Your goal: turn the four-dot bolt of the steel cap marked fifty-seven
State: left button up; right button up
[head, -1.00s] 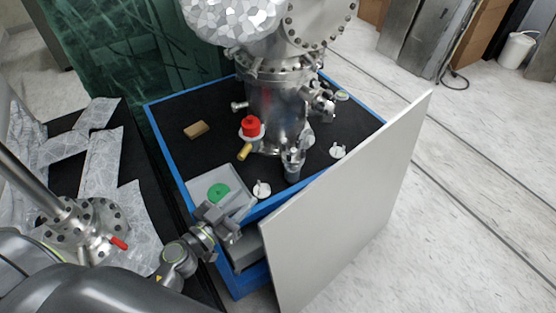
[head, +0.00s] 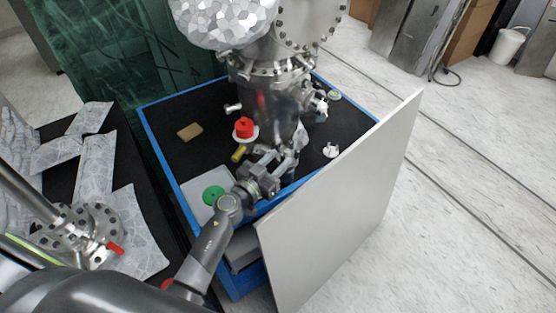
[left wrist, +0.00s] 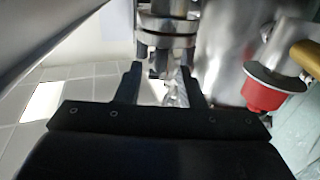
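My left gripper (head: 274,161) is at the low steel fittings on the front of the steel column (head: 275,110). In the left wrist view its two dark fingers (left wrist: 160,84) stand apart, open. A small shiny metal part (left wrist: 174,92) shows between them, with a stacked steel flange (left wrist: 167,30) just beyond. I cannot tell whether the fingers touch either. No cap marking or bolt dots can be read, so I cannot pick out the cap marked fifty-seven or its four-dot bolt. My right gripper is not in view.
A red knob (head: 243,128) and a yellow-ended part (head: 238,154) sit beside the column. A green disc (head: 213,195) lies on a grey tray at the front left. A brown block (head: 190,131) lies behind. A pale panel (head: 345,210) stands along the right side.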

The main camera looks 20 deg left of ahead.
pick_arm(q)
jog(key=shift+w+d, duration=0.15)
jog(key=shift+w, duration=0.2)
jog(key=shift+c, duration=0.3)
grip_shut()
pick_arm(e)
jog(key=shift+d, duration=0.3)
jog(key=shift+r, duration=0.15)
pick_arm(q)
jog(key=shift+w+a+m+g+h, duration=0.2)
jog(key=shift+a+m+g+h, duration=0.05)
jog(key=shift+m+g+h, duration=1.35)
jog(key=shift+w+a+m+g+h, duration=0.2)
jog(key=shift+m+g+h, duration=1.15)
jog(key=shift+h, duration=0.45)
jog(key=shift+w+a+m+g+h, duration=0.15)
jog(key=shift+a+m+g+h, duration=0.1)
jog(key=shift+m+g+h, duration=1.35)
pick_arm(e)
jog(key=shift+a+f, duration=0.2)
